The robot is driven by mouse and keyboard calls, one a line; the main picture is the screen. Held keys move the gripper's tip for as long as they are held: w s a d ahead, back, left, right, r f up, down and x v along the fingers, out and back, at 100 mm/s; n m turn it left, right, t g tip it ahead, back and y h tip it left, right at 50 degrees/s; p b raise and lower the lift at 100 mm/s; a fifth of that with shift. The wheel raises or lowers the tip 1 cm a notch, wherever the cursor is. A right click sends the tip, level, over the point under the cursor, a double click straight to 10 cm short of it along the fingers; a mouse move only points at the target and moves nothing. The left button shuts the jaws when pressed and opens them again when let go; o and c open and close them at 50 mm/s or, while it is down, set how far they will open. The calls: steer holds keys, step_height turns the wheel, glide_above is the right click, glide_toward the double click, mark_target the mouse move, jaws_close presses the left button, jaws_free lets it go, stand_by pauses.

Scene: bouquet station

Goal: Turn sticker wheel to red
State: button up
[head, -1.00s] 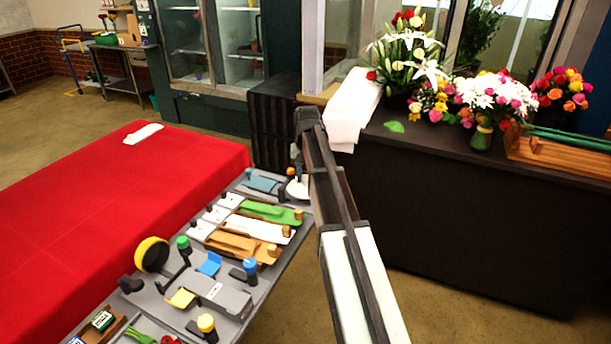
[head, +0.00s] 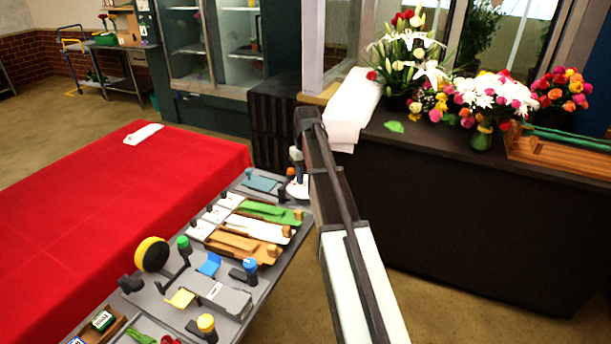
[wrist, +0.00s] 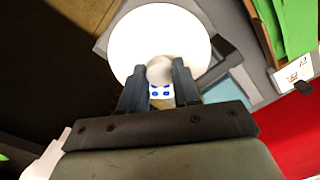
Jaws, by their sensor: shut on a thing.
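The sticker wheel (wrist: 193,32) is a round white disc with a pale rounded knob (wrist: 160,70) near its lower edge in the wrist view. A small white patch with blue spots (wrist: 160,92) shows just below the knob. My gripper (wrist: 159,78) is shut on the knob, one dark finger on each side. In the head view the wheel (head: 298,188) is a small white shape at the far right corner of the grey table, partly hidden by my arm. No red sticker can be made out on it.
The grey table (head: 226,300) holds green, white and orange trays (head: 270,212), knobbed posts and a yellow-rimmed black disc (head: 152,254). A red-covered table (head: 110,200) lies to the left. A dark counter (head: 470,220) with flowers stands to the right.

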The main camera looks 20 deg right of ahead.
mark_target(306, 177)
steer(key=o, duration=0.8)
steer(key=shift+c, duration=0.2)
steer(key=shift+r, duration=0.15)
step_height(306, 177, up, 14)
steer(key=shift+d+f, duration=0.15)
steer(key=shift+f, duration=0.05)
